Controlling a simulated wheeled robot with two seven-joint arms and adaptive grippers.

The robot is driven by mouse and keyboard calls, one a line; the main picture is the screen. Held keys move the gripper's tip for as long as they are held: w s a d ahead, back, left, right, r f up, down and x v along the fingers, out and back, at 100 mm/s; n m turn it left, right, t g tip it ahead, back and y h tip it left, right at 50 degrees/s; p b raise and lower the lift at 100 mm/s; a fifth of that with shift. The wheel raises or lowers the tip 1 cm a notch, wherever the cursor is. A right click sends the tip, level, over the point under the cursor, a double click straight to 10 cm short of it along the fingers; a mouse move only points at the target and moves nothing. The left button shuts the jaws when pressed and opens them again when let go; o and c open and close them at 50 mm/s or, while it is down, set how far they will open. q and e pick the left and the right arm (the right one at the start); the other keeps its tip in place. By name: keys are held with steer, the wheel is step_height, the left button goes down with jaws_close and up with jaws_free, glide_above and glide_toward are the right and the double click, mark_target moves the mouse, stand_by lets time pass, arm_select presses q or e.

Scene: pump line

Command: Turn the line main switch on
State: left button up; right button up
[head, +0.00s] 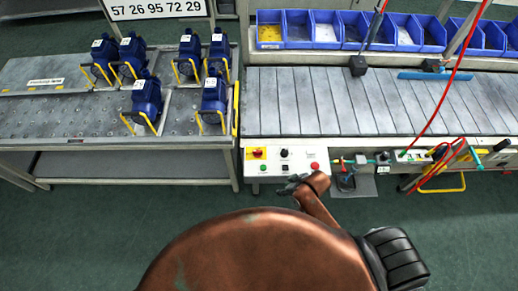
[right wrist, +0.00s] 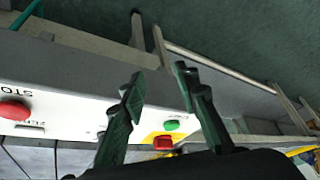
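The line main switch (head: 257,153) is a red knob on a yellow plate at the left end of the white control panel (head: 272,176). It also shows in the right wrist view (right wrist: 163,142), between my fingers' lower parts; its handle position is too small to tell. Below it in the head view is a green button (head: 263,168). A black selector knob (head: 284,153) and a red stop button (head: 315,166) sit to its right. My right gripper (head: 293,184) is at the panel's front edge, right of and below the switch. Its fingers (right wrist: 158,78) are apart and empty. My left gripper is out of view.
The conveyor (head: 330,102) runs behind the panel, with blue bins (head: 325,30) beyond it. A metal table (head: 60,105) with several blue pumps (head: 147,97) stands left. A red hose (head: 442,100) hangs at right. The green floor in front is clear.

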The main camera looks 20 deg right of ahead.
mark_target(258, 151)
steer(key=w+a+r+n+g+y, duration=0.25)
steer(key=w+a+r+n, duration=0.35)
steer(key=a, duration=0.4)
steer(key=w+n, duration=0.1)
steer(key=w, duration=0.1)
steer(key=w+d+n, duration=0.1)
steer(key=w, duration=0.1)
steer(key=w+d+n, duration=0.1)
steer(key=w, duration=0.2)
steer(key=shift+w+g+h, duration=0.1)
steer(key=shift+g+h, duration=0.15)
steer(key=w+d+r, duration=0.4)
steer(key=w+d, duration=0.1)
steer(key=w, duration=0.1)
steer(key=shift+h, duration=0.3)
steer(key=x, duration=0.8)
steer(key=shift+s+d, duration=0.1)
steer(key=shift+d, duration=0.2)
steer(key=shift+c, duration=0.4)
jaws_close()
